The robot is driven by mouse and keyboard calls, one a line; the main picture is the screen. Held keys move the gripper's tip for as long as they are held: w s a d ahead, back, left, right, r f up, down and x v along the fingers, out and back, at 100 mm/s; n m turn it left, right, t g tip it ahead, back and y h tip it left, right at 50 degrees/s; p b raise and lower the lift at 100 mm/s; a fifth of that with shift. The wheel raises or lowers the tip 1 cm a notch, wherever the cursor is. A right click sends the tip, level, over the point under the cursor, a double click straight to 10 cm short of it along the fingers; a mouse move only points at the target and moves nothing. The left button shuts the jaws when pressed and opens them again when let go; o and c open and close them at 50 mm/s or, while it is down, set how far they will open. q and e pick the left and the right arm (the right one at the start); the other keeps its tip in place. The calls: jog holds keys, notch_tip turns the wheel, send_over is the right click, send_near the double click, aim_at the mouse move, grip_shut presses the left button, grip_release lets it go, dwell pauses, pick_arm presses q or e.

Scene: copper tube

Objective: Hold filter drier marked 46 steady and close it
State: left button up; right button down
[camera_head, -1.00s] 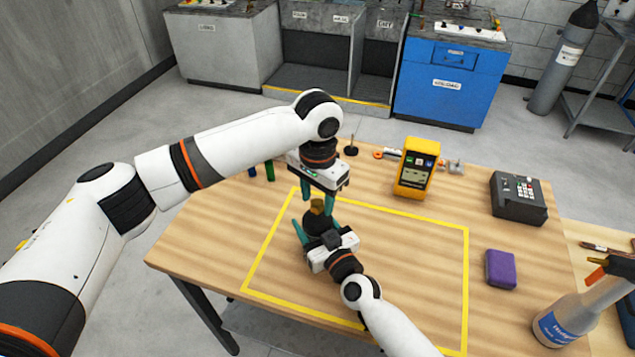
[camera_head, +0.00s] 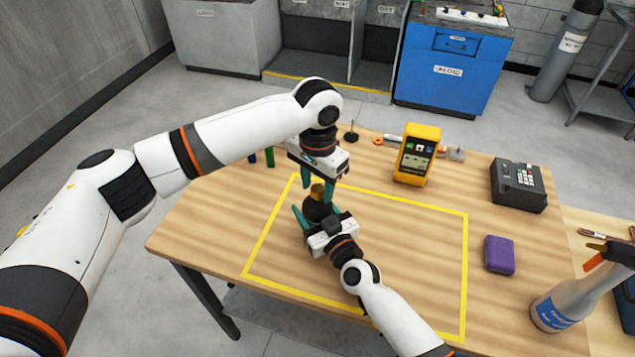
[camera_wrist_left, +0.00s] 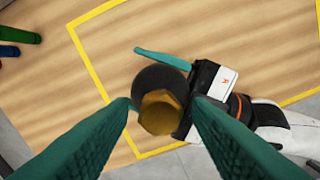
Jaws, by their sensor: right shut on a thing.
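The filter drier (camera_head: 316,209) is a dark, upright cylinder with a brass hex cap (camera_head: 317,190) on top, inside the yellow-taped area. No marking on it can be read. My right gripper (camera_head: 317,219) is shut on the drier's dark body from the side, low over the table. My left gripper (camera_head: 318,188) points down from above, open, its teal fingers on either side of the brass cap. In the left wrist view the cap (camera_wrist_left: 160,112) shows between the two fingers, with visible gaps beside it.
A yellow handheld meter (camera_head: 417,156) stands behind the taped area. A dark keypad box (camera_head: 518,184), a purple block (camera_head: 499,254) and a spray bottle (camera_head: 562,304) are to the right. Green and blue rods (camera_head: 269,157) lie behind my left gripper. The taped area's right part is clear.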

pick_arm(q)
jog(key=shift+o, duration=0.4)
jog(key=shift+r, duration=0.1)
notch_tip(320, 180, up, 12)
dwell(0.3)
pick_arm(e)
jog(key=shift+c, duration=1.6)
grip_release()
